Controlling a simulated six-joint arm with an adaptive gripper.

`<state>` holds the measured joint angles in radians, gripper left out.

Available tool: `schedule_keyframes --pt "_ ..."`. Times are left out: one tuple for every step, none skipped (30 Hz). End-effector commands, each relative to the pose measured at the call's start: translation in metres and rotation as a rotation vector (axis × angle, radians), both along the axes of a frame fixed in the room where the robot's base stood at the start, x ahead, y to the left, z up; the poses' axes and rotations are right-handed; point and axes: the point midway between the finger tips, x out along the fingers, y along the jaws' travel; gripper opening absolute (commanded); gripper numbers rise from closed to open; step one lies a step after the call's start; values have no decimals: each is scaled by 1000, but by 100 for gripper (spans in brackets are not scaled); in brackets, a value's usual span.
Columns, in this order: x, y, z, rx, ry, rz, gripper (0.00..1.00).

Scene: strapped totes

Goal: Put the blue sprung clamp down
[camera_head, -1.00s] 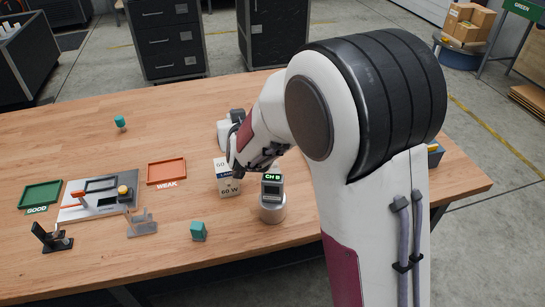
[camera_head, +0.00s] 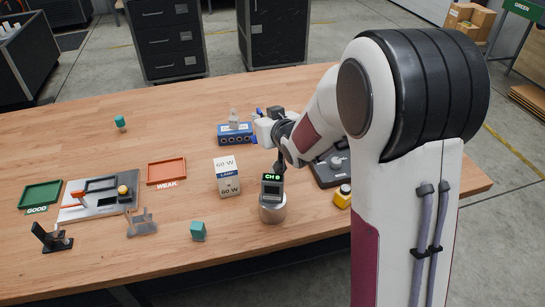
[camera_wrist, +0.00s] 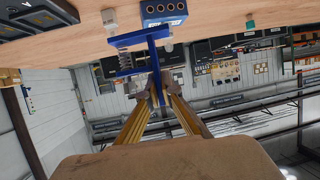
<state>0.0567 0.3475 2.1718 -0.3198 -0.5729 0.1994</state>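The blue sprung clamp (camera_wrist: 155,68) shows in the wrist view, a blue frame with a coil spring at its left. My gripper (camera_wrist: 154,92) has its two gold fingers closed in on the clamp's blue stem. The clamp overlaps the wooden table in that view, and I cannot tell whether it touches it. In the head view my arm's wrist is over the right half of the table (camera_head: 95,150), and I cannot make out the clamp or fingertips there.
A blue socketed box (camera_head: 235,134) is just beyond my wrist. A lamp carton (camera_head: 227,177), a metal cylinder with a display (camera_head: 272,205) and a dark device with a knob (camera_head: 331,170) stand close by. Trays, green (camera_head: 41,195) and orange (camera_head: 166,171), lie left.

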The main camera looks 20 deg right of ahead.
Motion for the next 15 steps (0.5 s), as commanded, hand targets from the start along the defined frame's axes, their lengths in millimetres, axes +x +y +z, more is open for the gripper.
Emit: schedule_keyframes --pt "3 -3 1 -2 -2 8 0" --pt "4 -4 1 -1 -2 13 0" --pt "6 -4 2 -1 -2 23 0" --pt "8 -5 2 -1 -3 31 0" --pt "9 -6 2 -2 -3 37 0" --pt "11 -7 2 0 -2 46 0" --pt "13 -8 2 -1 -1 51 0" --pt "14 -8 2 -1 -2 59 0" --pt "17 -9 2 -1 -2 69 0" --pt "18 -10 2 -1 -2 76 0" --pt "20 -11 2 -1 -1 83 0" --pt "22 -13 1 -1 -2 93 0" --pt "24 -13 1 -2 -1 100 0" --pt "25 -14 0 -2 0 108 0" --pt "27 -15 -1 -2 0 119 0"
